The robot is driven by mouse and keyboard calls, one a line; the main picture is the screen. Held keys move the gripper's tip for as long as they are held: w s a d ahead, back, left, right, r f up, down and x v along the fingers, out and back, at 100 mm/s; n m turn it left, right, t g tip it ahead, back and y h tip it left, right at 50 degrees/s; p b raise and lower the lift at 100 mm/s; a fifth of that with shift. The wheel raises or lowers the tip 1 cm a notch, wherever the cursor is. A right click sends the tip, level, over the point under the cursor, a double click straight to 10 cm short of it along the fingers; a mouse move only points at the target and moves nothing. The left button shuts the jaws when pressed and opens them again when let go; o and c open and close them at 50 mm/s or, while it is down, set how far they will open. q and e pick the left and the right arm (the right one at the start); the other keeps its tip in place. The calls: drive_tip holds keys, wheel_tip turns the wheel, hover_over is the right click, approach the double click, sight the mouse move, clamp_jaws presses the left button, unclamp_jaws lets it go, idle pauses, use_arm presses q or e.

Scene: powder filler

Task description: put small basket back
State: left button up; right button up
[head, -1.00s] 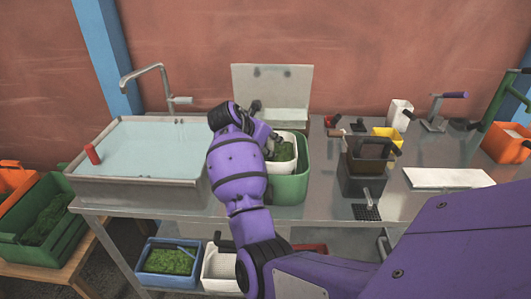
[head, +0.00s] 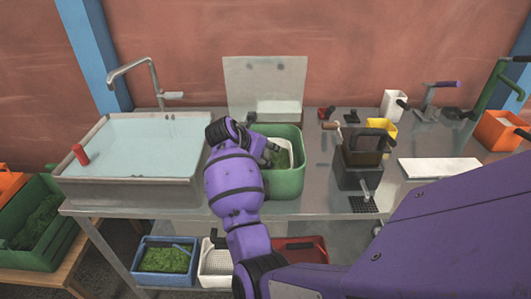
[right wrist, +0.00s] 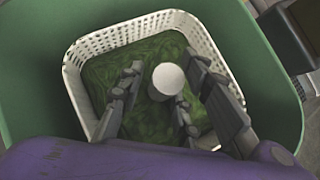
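The small white perforated basket (right wrist: 87,101) holds green stuff (right wrist: 146,52) and sits down inside the green bin (head: 285,185) on the metal table. The basket also shows in the head view (head: 290,153), partly behind my arm. A pale round knob or post end (right wrist: 168,78) stands up over the green stuff. My right gripper (right wrist: 165,62) reaches down over the basket. Its fingers are apart on either side of the pale knob, with a visible gap at the left finger. My left gripper is in neither view.
A sink of water (head: 140,150) stands left of the bin. Dark containers (head: 362,150), a yellow box (head: 381,130) and a white board (head: 440,170) are to the right. Below are a blue basket (head: 166,259), another white basket (head: 215,262) and a red one (head: 300,250).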

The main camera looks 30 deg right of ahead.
drive_tip(key=shift+w, duration=0.1)
drive_tip(key=shift+r, duration=0.1)
drive_tip(key=shift+a+r, duration=0.15)
drive_tip(key=shift+r, duration=0.1)
drive_tip(key=v, duration=1.1)
drive_tip(key=shift+s+a+r, duration=0.2)
